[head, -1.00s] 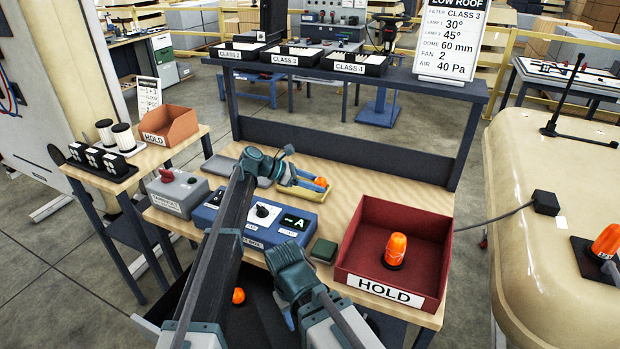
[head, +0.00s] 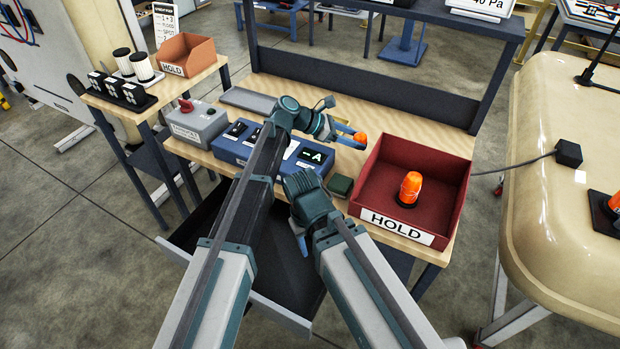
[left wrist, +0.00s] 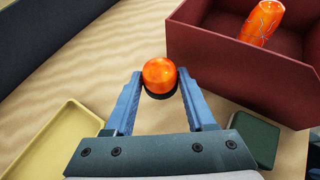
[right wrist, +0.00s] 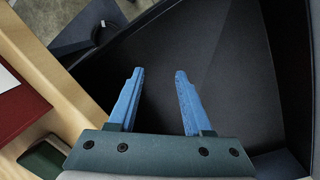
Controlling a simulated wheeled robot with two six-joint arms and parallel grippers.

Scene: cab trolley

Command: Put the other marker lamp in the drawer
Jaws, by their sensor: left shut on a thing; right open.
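My left gripper (head: 352,135) is shut on an orange marker lamp (head: 361,138) with a dark base. The left wrist view shows this lamp (left wrist: 159,75) between the fingertips, above the bench top. A second orange lamp (head: 410,188), with pale lines on it, stands in the red HOLD box (head: 385,222). The dark drawer (head: 284,312) is pulled out below the bench's front edge. My right gripper (head: 302,243) is open and empty over the drawer; the right wrist view shows its bare dark floor (right wrist: 225,85). My arms hide part of the drawer.
A yellow tray (left wrist: 58,140) lies on the bench near the left gripper. A blue control box (head: 232,152) and a dark green block (head: 340,185) sit left of the red box. Another orange lamp (head: 614,203) is on the cream cab roof at the right.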

